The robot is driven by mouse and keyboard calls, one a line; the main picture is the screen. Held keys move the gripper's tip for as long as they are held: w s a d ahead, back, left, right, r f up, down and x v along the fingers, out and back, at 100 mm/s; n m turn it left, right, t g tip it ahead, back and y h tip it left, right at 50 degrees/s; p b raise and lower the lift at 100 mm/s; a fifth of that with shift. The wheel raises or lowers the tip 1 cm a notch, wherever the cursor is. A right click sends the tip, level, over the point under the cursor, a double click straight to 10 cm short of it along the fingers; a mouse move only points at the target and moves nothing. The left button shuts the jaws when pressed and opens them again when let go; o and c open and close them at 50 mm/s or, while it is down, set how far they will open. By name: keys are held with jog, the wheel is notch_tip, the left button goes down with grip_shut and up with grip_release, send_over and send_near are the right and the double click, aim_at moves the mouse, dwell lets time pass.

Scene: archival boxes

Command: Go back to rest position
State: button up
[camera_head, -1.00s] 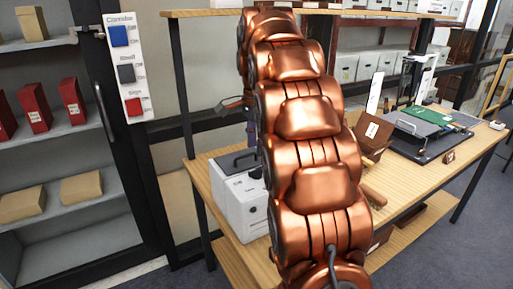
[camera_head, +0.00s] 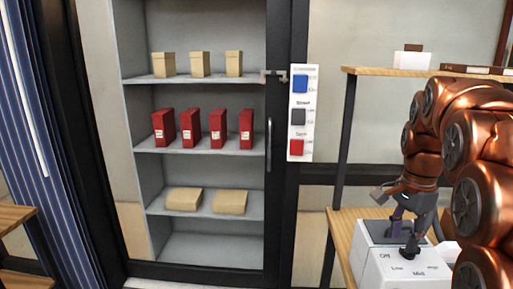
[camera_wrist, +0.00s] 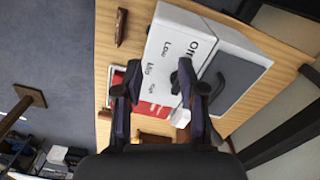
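My copper arm comes in from the right in the head view. My gripper (camera_head: 402,240) points down at the white box (camera_head: 390,272), which has a grey top panel and printed settings. In the wrist view my gripper (camera_wrist: 161,92) has its two dark fingers spread apart, with nothing held between them. The white box (camera_wrist: 168,42) lies beyond and beside the fingers there, with a dark knob or handle on it near the right finger. I cannot tell whether a finger touches the box.
The wooden bench (camera_wrist: 110,62) carries the box and a red-and-white item (camera_wrist: 152,108). A shelf (camera_head: 375,71) is above the bench. A cabinet holds red boxes (camera_head: 218,128) and tan boxes (camera_head: 200,64). A switch panel (camera_head: 300,112) is beside it.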

jog(key=s+a+f+n+p, duration=0.1)
jog(key=s+a+f+n, duration=0.2)
jog(key=s, duration=0.5)
jog(key=s+a+f+n+g+p, duration=0.1)
jog(key=s+a+f+n+p, duration=0.1)
jog(key=s+a+n, duration=0.4)
jog(key=s+a+f+n+p, duration=0.1)
jog(key=s+a+f+n, duration=0.2)
jog(key=s, duration=0.9)
jog(key=a+n, duration=0.2)
jog(key=n, duration=0.1)
jog(key=shift+s+a+f+p, duration=0.15)
jog(key=shift+f+p, duration=0.2)
jog(key=shift+p, duration=0.05)
